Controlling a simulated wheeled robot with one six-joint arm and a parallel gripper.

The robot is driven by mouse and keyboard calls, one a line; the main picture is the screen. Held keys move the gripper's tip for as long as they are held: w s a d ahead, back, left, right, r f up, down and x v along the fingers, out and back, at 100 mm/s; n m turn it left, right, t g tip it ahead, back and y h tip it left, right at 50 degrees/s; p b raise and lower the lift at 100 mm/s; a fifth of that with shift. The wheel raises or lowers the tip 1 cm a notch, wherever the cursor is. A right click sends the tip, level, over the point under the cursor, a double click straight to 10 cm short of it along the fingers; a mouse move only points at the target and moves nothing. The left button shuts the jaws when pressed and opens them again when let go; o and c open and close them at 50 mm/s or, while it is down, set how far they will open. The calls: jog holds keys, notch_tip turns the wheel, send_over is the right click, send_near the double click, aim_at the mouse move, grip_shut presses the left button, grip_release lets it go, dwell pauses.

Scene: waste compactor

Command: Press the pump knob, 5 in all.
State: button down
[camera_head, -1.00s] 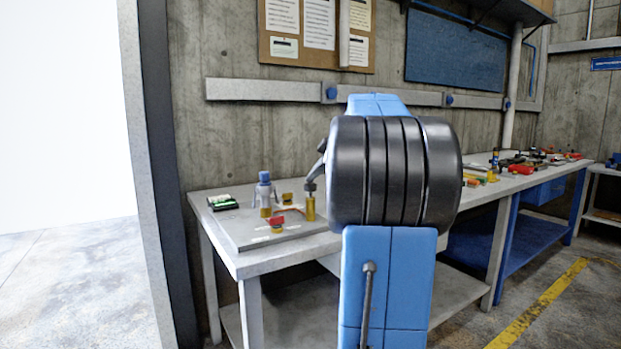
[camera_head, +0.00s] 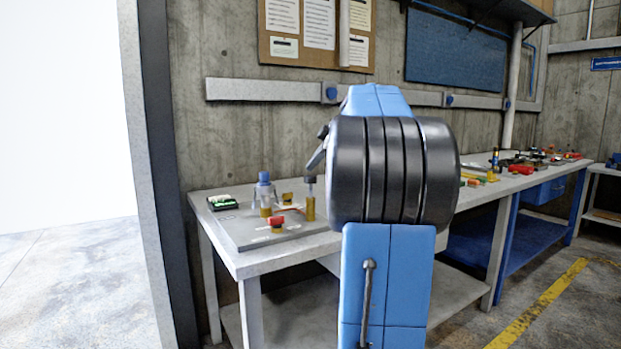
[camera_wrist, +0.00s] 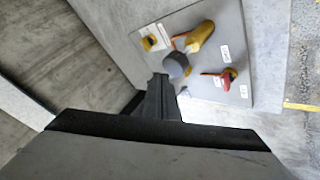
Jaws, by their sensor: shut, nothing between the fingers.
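The pump knob (camera_head: 310,180) is a dark round cap on a thin stem above a yellow cylinder. It stands at the right of a grey panel (camera_head: 237,236) on the near end of the bench. In the wrist view the grey knob (camera_wrist: 176,65) lies just beyond the fingertips. My gripper (camera_head: 315,163) is shut and empty, slightly above the knob, with a small gap seen in the head view. In the wrist view the gripper (camera_wrist: 160,80) shows as dark closed fingers.
The panel also carries a blue-capped fitting (camera_head: 264,190), a red-handled part (camera_head: 277,221) and a small yellow block (camera_head: 287,198). A dark-and-green device (camera_head: 222,202) lies at the back left. Several tools lie farther right along the bench.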

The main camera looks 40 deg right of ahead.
aim_at(313, 177)
jog(key=shift+r, duration=2.5)
jog(key=shift+a, duration=0.1)
jog(key=s+a+f+m+g, duration=0.1)
jog(key=s+a+f+m, duration=0.3)
jog(key=a, duration=0.6)
jog(key=s+a+f+n+g+y, duration=0.1)
jog(key=s+a+f, duration=0.1)
jog(key=a+f, duration=0.6)
jog(key=s+a+f+m+g, duration=0.1)
jog(key=s+a+f+m, duration=0.2)
jog(key=a, duration=0.8)
jog(key=s+a+f+m, duration=0.1)
jog(key=s+a+f, duration=0.3)
jog(key=s+f, duration=0.2)
jog(key=s+a+f+g, duration=0.1)
jog(key=s+a+f, duration=0.3)
jog(key=s+f, duration=0.3)
jog(key=s+a+f+m, duration=0.1)
jog(key=s+a+f, duration=0.3)
jog(key=s+f, duration=0.2)
notch_tip(313, 177, down, 3)
jog(key=shift+s+r+m+h, duration=0.1)
jog(key=shift+s+m+h, duration=0.1)
jog(key=shift+m+h, duration=0.1)
